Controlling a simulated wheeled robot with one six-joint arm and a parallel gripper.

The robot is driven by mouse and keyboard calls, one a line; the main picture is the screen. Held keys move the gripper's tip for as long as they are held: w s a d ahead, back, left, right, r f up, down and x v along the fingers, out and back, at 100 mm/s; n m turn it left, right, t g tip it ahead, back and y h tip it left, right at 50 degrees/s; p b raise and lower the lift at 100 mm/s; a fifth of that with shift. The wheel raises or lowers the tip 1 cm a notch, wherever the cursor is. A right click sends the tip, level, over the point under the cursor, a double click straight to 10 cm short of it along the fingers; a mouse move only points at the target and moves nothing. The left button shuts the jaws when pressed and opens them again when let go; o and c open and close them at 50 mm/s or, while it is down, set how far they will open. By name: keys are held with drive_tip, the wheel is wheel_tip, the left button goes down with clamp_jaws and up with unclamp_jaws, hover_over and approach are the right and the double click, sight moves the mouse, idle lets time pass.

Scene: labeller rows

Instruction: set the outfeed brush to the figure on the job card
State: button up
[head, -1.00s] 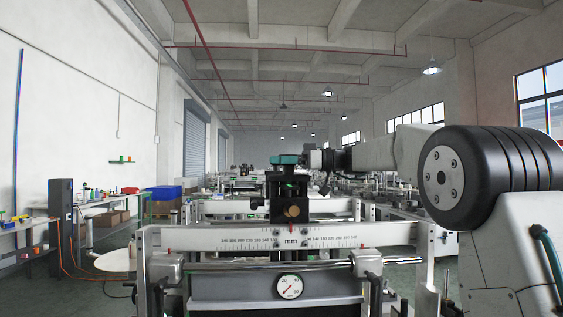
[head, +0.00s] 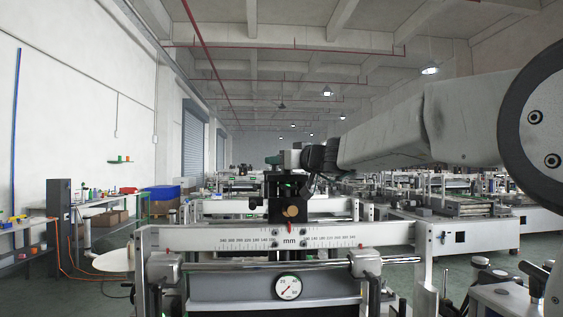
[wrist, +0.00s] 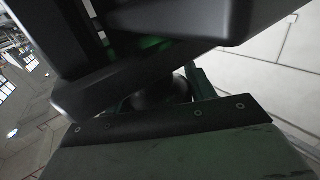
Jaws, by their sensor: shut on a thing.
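The outfeed brush unit shows in the head view as a black upright block (head: 288,188) with a brass knob (head: 291,211) on its front. Below it is a white mm scale (head: 330,242) with a red pointer, and a round dial (head: 288,287). My gripper (head: 272,161) is at the top of the block, seen small. In the wrist view its jaws (wrist: 165,95) are shut on a dark round knob (wrist: 160,92), mostly hidden by the gripper and the block. The brush itself and a job card cannot be made out. The scale's figures are too small to read surely.
A chrome bar (head: 265,265) crosses in front under the scale. A bench (head: 105,205) with small items and a blue crate (head: 162,193) stands at the left. More machines (head: 455,205) stand in rows behind and at the right.

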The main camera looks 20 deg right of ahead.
drive_tip(key=shift+d+m+t+h, duration=0.1)
drive_tip(key=shift+m+t+h, duration=0.4)
drive_tip(key=shift+m+h, duration=0.65)
drive_tip(key=shift+d+r+h, duration=0.1)
drive_tip(key=shift+h, duration=0.55)
drive_tip(key=o, duration=0.9)
drive_tip(key=shift+o, duration=0.2)
drive_tip(key=s+d, duration=0.1)
drive_tip(key=s, duration=0.6)
drive_tip(key=shift+s+d, duration=0.2)
drive_tip(key=shift+s, duration=0.1)
